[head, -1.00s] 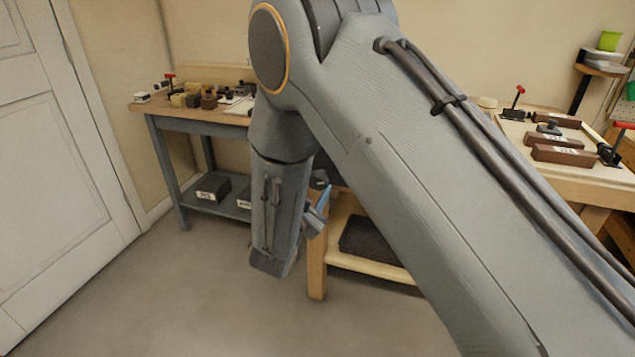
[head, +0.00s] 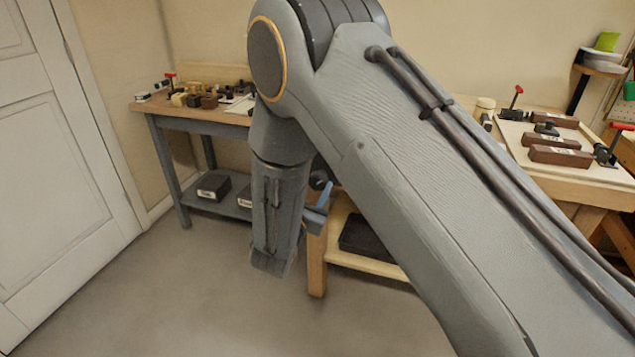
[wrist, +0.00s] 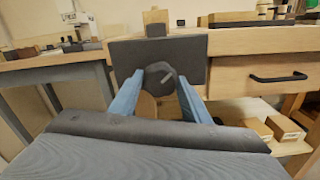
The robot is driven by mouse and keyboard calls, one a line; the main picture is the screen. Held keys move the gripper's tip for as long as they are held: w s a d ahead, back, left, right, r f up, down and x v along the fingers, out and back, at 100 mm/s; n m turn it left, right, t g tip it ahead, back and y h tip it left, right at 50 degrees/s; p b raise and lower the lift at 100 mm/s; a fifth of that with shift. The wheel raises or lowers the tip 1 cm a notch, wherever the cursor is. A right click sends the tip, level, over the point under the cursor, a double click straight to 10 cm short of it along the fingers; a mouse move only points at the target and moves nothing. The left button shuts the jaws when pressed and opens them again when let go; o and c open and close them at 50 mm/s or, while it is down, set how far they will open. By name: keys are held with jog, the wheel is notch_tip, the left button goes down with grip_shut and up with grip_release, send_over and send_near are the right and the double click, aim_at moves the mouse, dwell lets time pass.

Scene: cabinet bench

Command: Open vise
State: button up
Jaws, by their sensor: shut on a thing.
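The vise (wrist: 125,53) shows in the wrist view as a dark, flat jaw plate at the front of a wooden bench. A dark, faceted screw hub (wrist: 160,76) sticks out from the plate towards me. My gripper (wrist: 162,84) has its two blue fingers on either side of the hub, shut on it. In the head view my gripper (head: 325,193) is partly visible beside the wrist, and my arm hides most of the vise. The gap between the jaw plate and the bench is hard to judge.
A wooden drawer (wrist: 265,75) with a black handle is right of the vise. Boxes (wrist: 266,127) lie on the shelf below. A grey-legged workbench (head: 160,122) stands at the back left. A white door (head: 60,190) is at the left, with clear floor before it.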

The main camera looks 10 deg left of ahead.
jog(key=shift+n, duration=0.5)
jog(key=shift+n+p, duration=0.5)
jog(key=shift+n, duration=0.9)
jog(key=o, duration=0.9)
jog(key=shift+s, duration=0.1)
jog(key=s+p, duration=0.1)
jog(key=s, duration=0.6)
jog(key=shift+a+p, duration=0.3)
jog(key=shift+p, duration=0.1)
